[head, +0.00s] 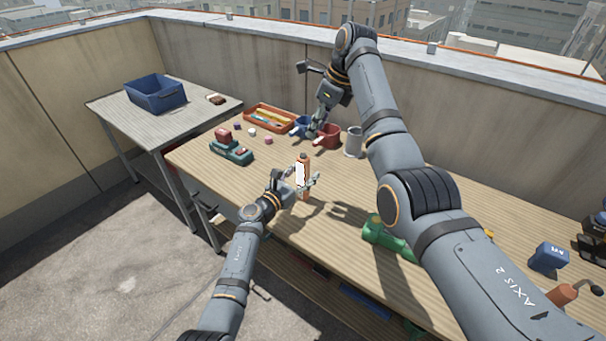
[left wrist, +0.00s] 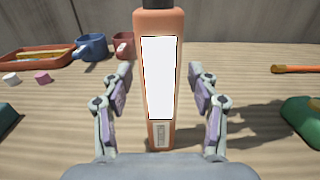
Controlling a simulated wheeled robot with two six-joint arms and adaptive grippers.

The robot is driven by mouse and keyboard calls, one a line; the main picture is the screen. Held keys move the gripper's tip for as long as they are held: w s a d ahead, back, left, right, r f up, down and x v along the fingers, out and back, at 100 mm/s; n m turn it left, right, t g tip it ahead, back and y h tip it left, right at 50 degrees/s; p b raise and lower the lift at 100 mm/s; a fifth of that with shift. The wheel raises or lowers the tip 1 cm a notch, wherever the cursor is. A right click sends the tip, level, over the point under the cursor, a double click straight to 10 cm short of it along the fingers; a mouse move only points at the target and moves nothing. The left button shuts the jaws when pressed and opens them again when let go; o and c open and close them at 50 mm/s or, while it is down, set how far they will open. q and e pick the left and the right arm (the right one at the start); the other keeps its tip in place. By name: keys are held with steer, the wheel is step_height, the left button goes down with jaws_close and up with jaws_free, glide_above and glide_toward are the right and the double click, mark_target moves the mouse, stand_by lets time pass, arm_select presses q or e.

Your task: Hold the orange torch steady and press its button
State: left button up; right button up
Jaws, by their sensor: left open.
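The orange torch (head: 305,192) stands upright on the wooden workbench, with a dark cap at its top. A blank white panel covers much of its near face. In the left wrist view the torch (left wrist: 142,90) shows a small pale ribbed patch, perhaps the button (left wrist: 162,135), below the panel. My left gripper (head: 302,181) is open, with one finger on each side of the torch; its fingers (left wrist: 160,85) show gaps to the torch on both sides.
An orange tray (head: 250,117), a blue mug (head: 299,127), a red mug (head: 328,140) and a grey cylinder (head: 353,142) stand at the back. A green tool (head: 377,232) lies right of the torch. A blue bin (head: 155,95) sits on the side table.

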arm_select(q)
jaws_close()
arm_select(e)
jaws_close()
stand_by(0.4)
stand_by(0.4)
stand_by(0.7)
